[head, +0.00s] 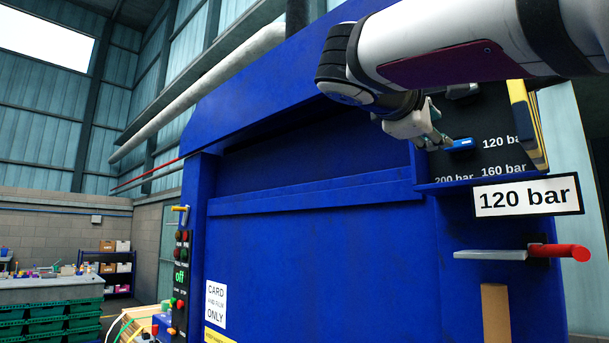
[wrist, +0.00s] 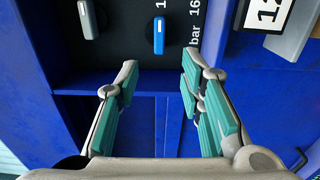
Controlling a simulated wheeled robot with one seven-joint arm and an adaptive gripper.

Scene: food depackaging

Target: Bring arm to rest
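My gripper (head: 436,137) is at the upper right in the head view, in front of the dark dial panel on a large blue machine (head: 320,250). In the wrist view my gripper (wrist: 160,80) has its teal-padded fingers wide apart with nothing between them. A blue pointer knob (head: 459,145) sits just right of the fingertips in the head view. In the wrist view the blue knob (wrist: 159,36) lies beyond the fingertips, apart from them. My arm reaches in from the upper right. I cannot tell the exact gap to the panel.
A "120 bar" sign (head: 527,197) and a red-handled lever (head: 560,251) are on the machine's right side. A grey knob (wrist: 88,18) is on the panel. A button panel (head: 181,270) is at the machine's left. Green crates (head: 50,322) stand far left.

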